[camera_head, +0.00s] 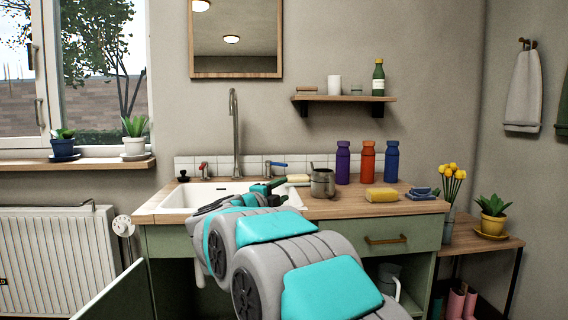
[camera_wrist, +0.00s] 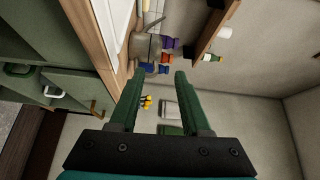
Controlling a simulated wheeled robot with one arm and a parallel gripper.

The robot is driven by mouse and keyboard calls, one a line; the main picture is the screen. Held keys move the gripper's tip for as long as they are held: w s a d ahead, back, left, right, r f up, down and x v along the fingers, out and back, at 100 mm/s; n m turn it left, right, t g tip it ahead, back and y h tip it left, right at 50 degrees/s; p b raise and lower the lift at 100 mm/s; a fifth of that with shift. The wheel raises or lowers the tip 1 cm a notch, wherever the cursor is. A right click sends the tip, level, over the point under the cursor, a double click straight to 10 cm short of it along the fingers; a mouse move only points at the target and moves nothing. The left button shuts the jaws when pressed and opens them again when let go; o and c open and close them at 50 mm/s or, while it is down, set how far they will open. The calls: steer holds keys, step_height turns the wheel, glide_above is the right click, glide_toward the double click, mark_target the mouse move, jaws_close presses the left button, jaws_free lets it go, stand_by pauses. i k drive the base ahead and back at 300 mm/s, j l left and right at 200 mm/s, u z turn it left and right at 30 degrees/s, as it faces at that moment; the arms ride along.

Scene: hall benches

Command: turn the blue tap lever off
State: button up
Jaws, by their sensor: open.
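The blue tap lever (camera_head: 277,164) is in the head view, at the back of the sink (camera_head: 176,196), right of the tall tap spout (camera_head: 235,135). The lever looks roughly level and points right. My gripper (camera_head: 274,185) is over the right side of the sink, in front of and below the lever in the picture, apart from it. Its dark green fingers show spread and empty in the wrist view (camera_wrist: 158,78). I cannot make out the blue lever in the wrist view. My arm hides part of the sink.
A red tap lever (camera_head: 203,168) is left of the spout. A metal pot (camera_head: 322,183), a yellow sponge (camera_head: 381,195) and purple (camera_head: 343,163), orange (camera_head: 367,162) and blue (camera_head: 391,162) bottles stand on the counter right of my gripper. A shelf (camera_head: 343,98) is above.

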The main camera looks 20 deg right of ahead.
mark_target(268, 162)
steer(key=i+l, duration=0.15)
steer(key=i, duration=0.3)
steer(key=i+l, duration=0.15)
steer(key=i, duration=0.25)
steer(key=i+l, duration=0.15)
steer(key=i, duration=0.3)
